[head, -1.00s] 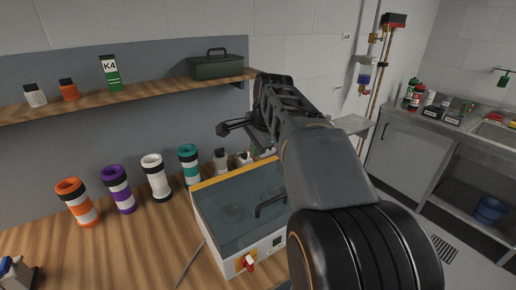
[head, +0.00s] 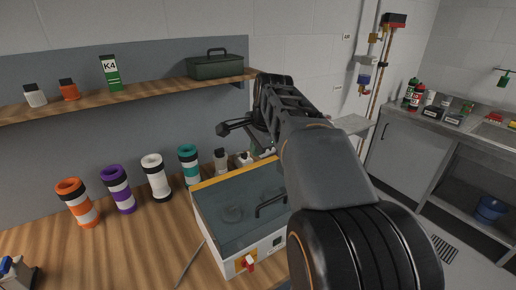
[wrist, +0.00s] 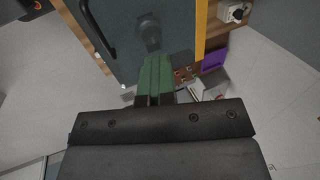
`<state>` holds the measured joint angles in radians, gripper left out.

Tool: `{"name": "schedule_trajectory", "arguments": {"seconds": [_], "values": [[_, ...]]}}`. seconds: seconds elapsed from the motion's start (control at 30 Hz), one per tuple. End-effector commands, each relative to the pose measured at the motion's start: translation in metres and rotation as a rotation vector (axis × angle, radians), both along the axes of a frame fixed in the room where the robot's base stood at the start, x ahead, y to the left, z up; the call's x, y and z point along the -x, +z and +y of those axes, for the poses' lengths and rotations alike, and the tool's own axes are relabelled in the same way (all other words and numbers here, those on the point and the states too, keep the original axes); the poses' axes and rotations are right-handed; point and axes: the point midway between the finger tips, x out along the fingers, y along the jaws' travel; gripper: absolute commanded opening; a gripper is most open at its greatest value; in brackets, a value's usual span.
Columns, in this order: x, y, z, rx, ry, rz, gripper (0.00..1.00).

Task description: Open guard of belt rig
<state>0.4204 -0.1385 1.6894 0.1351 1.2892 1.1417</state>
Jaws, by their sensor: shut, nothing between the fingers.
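The belt rig (head: 236,262) is a white box on the wooden bench, right of the tubes in the head view. Its guard (head: 225,205) is a dark see-through lid lying closed, with a yellow strip along the back edge and a black bar handle (head: 271,204). A red and yellow switch (head: 247,263) is on the front. In the wrist view the guard (wrist: 120,15) and its handle (wrist: 98,28) show at the top. My gripper (wrist: 157,60) is shut and empty, its green fingers together over the guard, apart from the handle. My arm hides the rig's right side in the head view.
Orange, purple, white and teal banded tubes (head: 155,178) stand in a row left of the rig. Small bottles (head: 221,160) stand behind it. A shelf (head: 150,92) with a green toolbox (head: 215,66) runs above. A thin rod (head: 189,265) lies left of the rig.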

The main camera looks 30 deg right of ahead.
Motion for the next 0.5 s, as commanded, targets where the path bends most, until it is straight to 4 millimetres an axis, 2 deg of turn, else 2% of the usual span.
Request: {"name": "schedule_trajectory", "arguments": {"seconds": [0.17, 0.5], "values": [[0.0, 0.0, 0.0, 0.0, 0.0, 0.0, 0.0], [0.0, 0.0, 0.0, 0.0, 0.0, 0.0, 0.32]]}}
